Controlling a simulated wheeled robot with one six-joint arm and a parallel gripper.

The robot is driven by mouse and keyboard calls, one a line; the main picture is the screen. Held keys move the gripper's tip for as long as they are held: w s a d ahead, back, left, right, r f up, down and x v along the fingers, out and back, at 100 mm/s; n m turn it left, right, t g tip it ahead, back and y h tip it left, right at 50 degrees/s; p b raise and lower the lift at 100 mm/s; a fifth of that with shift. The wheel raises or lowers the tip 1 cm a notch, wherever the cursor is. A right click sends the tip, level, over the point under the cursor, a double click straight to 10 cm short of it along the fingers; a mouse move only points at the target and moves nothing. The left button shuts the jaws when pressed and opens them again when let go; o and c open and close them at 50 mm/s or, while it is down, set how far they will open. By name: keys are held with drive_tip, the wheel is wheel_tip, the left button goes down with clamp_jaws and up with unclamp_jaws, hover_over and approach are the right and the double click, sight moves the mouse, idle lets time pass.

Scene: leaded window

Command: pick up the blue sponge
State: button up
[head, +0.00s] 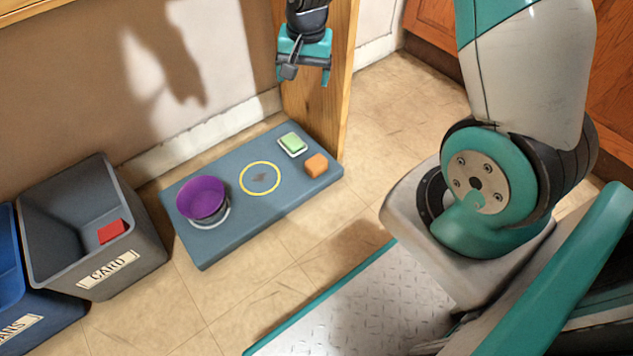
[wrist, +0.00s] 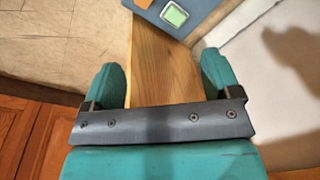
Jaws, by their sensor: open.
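I see no blue sponge in either view. A green sponge-like block (head: 292,142) sits on a small white dish (head: 293,152) at the back right of a low blue-grey platform (head: 245,215). The green block also shows at the top of the wrist view (wrist: 175,14). My gripper (head: 305,76) hangs above the platform's far right corner, well above it, in front of a wooden panel. In the wrist view its two teal fingers (wrist: 162,78) are apart with nothing held between them; the wooden panel shows beyond.
An orange block (head: 316,165) and a purple bowl (head: 202,198) on a pale base share the platform, with a yellow ring (head: 260,177) between. A grey CARD bin (head: 140,262) holding a red block (head: 111,231) and a blue bin (head: 40,325) stand left. The wooden panel (head: 340,90) rises beside my gripper.

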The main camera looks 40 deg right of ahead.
drive_tip(key=w+d+f+m, duration=0.2)
drive_tip(key=f+m, duration=0.1)
drive_tip(key=f, duration=0.4)
drive_tip(key=w+d+f+m, duration=0.2)
drive_tip(key=d+f, duration=0.1)
drive_tip(key=f, duration=0.3)
drive_tip(key=m+g, duration=0.1)
drive_tip(key=m, duration=0.3)
hover_over(316, 162)
wheel_tip(316, 162, down, 8)
drive_tip(key=shift+m, duration=0.3)
drive_tip(key=f+b, duration=0.2)
drive_tip(key=f, duration=0.2)
drive_tip(key=f+b, duration=0.3)
drive_tip(key=f, duration=0.2)
drive_tip(key=f+b, duration=0.2)
drive_tip(key=f, duration=0.2)
drive_tip(key=shift+w+d+f, duration=0.1)
drive_tip(key=shift+d+f, duration=0.15)
wheel_tip(316, 162, down, 6)
drive_tip(key=b, duration=0.5)
drive_tip(key=shift+a+f, duration=0.1)
drive_tip(key=shift+a, duration=0.05)
drive_tip(key=shift+c, duration=0.5)
drive_tip(key=c, duration=1)
drive_tip(key=shift+o, duration=0.2)
drive_tip(key=shift+r, duration=0.2)
